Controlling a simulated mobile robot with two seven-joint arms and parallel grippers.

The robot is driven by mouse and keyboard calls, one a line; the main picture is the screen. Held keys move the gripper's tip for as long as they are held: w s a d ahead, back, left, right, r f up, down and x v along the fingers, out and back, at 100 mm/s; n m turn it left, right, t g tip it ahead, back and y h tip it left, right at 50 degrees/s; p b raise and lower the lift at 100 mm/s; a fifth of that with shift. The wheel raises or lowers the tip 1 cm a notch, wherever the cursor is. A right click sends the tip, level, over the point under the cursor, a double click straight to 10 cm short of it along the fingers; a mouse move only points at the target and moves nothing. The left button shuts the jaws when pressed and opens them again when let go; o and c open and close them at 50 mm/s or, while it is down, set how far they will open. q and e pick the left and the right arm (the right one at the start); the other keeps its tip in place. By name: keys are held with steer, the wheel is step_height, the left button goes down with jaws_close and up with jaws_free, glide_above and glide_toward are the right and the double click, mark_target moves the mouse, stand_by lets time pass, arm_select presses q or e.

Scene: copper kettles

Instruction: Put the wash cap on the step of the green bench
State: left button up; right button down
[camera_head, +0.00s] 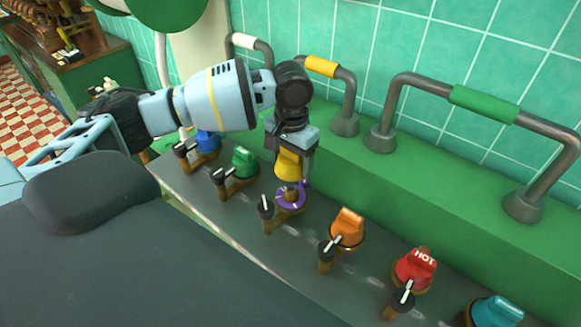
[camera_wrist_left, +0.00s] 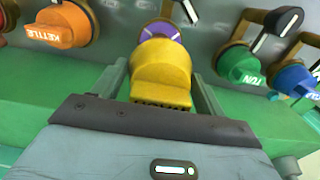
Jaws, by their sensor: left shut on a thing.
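A yellow cap (camera_head: 287,165) is in the jaws of my left gripper (camera_head: 292,152), just above a brown post with a purple ring (camera_head: 291,197) on the grey panel. I cannot tell whether cap and post touch. No wording is readable on the yellow cap, so I cannot confirm it is the wash cap. In the left wrist view the yellow cap (camera_wrist_left: 162,75) sits between the two fingers of the left gripper (camera_wrist_left: 160,88), with the purple ring (camera_wrist_left: 160,30) beyond it. The green bench has a raised green step (camera_head: 440,212) behind the grey panel. My right gripper is not in view.
Blue, green (camera_head: 244,162), orange (camera_head: 346,227), red (camera_head: 415,268) and teal (camera_head: 496,312) caps stand in a row with black-handled levers. Grey pipes with white, yellow and green (camera_head: 484,104) sleeves rise from the step. Bare step lies between the pipe feet and panel.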

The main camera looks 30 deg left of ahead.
arm_select(q)
steer(key=s+d+n, duration=0.1)
steer(key=s+d, duration=0.7)
steer(key=s, duration=0.2)
steer(key=shift+s+d+r, duration=0.2)
steer(key=shift+s+r, duration=0.1)
steer(key=shift+r, duration=0.1)
